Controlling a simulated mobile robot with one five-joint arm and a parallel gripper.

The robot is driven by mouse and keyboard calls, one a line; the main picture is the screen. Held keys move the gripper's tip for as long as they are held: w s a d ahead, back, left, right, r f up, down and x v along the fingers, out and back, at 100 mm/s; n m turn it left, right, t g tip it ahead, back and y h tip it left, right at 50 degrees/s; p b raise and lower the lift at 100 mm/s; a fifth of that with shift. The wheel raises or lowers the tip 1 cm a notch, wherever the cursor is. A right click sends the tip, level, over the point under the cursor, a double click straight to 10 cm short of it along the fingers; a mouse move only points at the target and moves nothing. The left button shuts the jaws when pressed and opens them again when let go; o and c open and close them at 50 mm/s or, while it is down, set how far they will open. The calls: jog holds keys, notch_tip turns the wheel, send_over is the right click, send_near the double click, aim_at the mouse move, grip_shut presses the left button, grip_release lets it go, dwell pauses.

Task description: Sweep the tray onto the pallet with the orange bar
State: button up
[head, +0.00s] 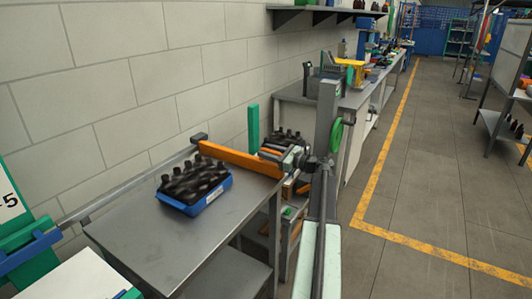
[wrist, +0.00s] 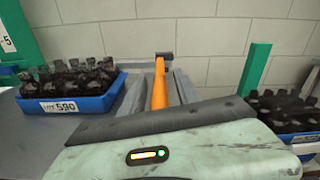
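A blue tray (head: 209,197) full of dark bottles stands on the grey steel table (head: 135,235). In the wrist view the tray (wrist: 72,106), labelled LOT 590, is at the left. The orange bar (head: 240,160) spans the table's right part, just beyond the tray, with a small gap to it. In the wrist view the bar (wrist: 159,88) lies between my grey fingers. I cannot clearly identify a pallet.
A rail (head: 130,185) runs along the table's wall side. A second tray (wrist: 290,133) with dark bottles is at the right in the wrist view, by a green post (wrist: 254,68). A white panel (head: 75,280) with green and blue parts is at the lower left.

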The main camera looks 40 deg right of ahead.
grip_shut()
jog(key=shift+d+r, duration=0.1)
dwell(1.3)
